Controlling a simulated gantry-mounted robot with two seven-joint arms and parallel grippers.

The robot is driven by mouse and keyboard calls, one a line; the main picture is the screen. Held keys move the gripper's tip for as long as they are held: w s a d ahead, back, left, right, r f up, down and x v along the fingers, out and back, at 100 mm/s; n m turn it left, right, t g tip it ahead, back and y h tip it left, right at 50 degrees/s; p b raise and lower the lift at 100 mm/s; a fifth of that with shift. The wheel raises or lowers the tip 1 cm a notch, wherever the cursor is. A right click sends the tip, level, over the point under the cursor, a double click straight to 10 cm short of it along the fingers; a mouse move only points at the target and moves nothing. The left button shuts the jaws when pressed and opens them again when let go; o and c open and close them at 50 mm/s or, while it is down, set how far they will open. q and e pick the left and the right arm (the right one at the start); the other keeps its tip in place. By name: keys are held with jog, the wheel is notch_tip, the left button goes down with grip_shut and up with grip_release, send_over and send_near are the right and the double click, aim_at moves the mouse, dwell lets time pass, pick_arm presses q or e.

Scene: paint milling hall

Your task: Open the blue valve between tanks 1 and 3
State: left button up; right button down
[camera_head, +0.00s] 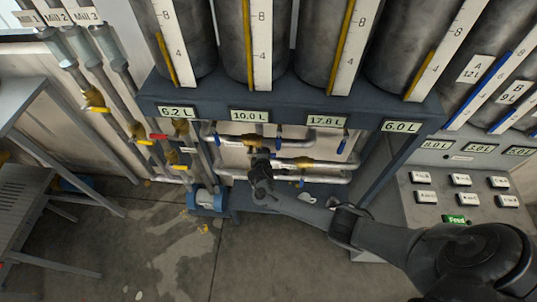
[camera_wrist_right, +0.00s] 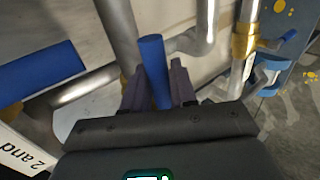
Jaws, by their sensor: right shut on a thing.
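My right gripper (camera_head: 261,158) reaches in among the pipes below the tank displays. In the right wrist view its two fingers (camera_wrist_right: 160,88) are closed on a blue valve handle (camera_wrist_right: 153,62), which stands up between them. A second, larger-looking blue handle (camera_wrist_right: 40,76) lies to the left, near a white label (camera_wrist_right: 22,150) reading "2 and", the rest cut off. No readable label shows whether the held handle is the valve between tanks 1 and 3. In the head view the gripper hides the held handle. My left gripper is in neither view.
Several grey tanks (camera_head: 262,40) stand above a dark frame with displays (camera_head: 249,116). Other blue handles (camera_head: 341,146) hang under it. Brass-fitted pipes (camera_head: 295,163) run close around the gripper. A button console (camera_head: 460,195) is at right, a metal stand (camera_head: 30,190) at left.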

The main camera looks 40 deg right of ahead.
jog(key=shift+r, duration=0.1)
jog(key=c, duration=1)
grip_release()
jog(key=shift+c, duration=0.2)
jog(key=p+v, duration=0.2)
jog(key=v, duration=0.8)
jog(key=shift+s+a+r, duration=0.15)
jog(key=shift+a, duration=0.15)
